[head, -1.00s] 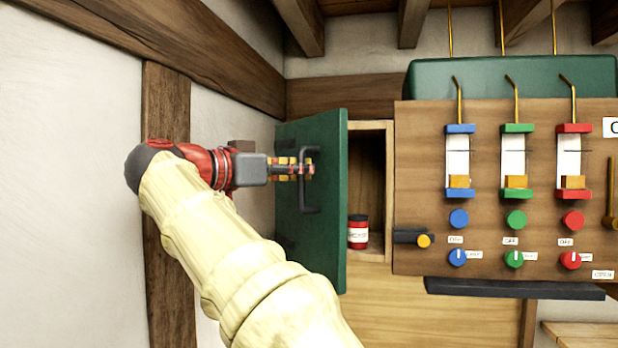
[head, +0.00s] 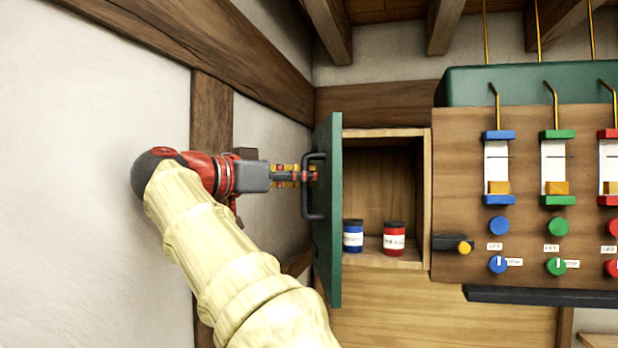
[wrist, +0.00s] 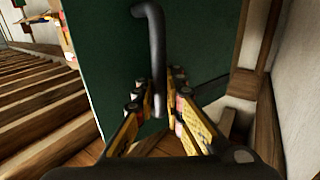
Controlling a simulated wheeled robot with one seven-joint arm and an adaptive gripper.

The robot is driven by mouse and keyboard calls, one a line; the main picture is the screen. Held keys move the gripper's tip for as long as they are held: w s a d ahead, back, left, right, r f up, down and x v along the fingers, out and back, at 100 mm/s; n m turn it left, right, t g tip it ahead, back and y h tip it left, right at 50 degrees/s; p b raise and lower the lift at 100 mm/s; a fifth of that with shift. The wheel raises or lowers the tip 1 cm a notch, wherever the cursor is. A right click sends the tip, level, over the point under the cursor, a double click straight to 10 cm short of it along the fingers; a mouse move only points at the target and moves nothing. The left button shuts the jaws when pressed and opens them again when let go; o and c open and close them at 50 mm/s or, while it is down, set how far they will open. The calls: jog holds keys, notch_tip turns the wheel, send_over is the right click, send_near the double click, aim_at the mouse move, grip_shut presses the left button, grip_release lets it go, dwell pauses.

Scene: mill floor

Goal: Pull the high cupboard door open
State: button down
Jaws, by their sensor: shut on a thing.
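The green cupboard door (head: 328,215) stands wide open, swung out to the left, so I see it nearly edge-on in the head view. Its dark bar handle (head: 305,190) is on the door's left face. My gripper (head: 312,176) is shut on the handle from the left. In the wrist view the handle (wrist: 155,50) runs down between the fingers of my gripper (wrist: 158,100), in front of the green door face (wrist: 110,60). The wooden cupboard (head: 385,133) is open to view, with a blue jar (head: 352,236) and a red jar (head: 394,239) on its floor.
A wooden panel (head: 465,190) with coloured sliders and knobs stands right of the cupboard. A dark lever with a yellow end (head: 464,247) sticks out at its left edge. The white wall (head: 90,180) and a timber post (head: 211,125) are close on the left.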

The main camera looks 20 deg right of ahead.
jog(key=shift+f, duration=0.15)
jog(key=c, duration=2.4)
grip_release()
jog(key=o, duration=0.4)
jog(key=shift+s+a, duration=0.3)
jog(key=shift+o, duration=0.6)
jog(key=shift+w+d, duration=0.15)
jog(key=shift+d, duration=0.05)
jog(key=shift+a+r, duration=0.1)
jog(key=shift+r, duration=0.1)
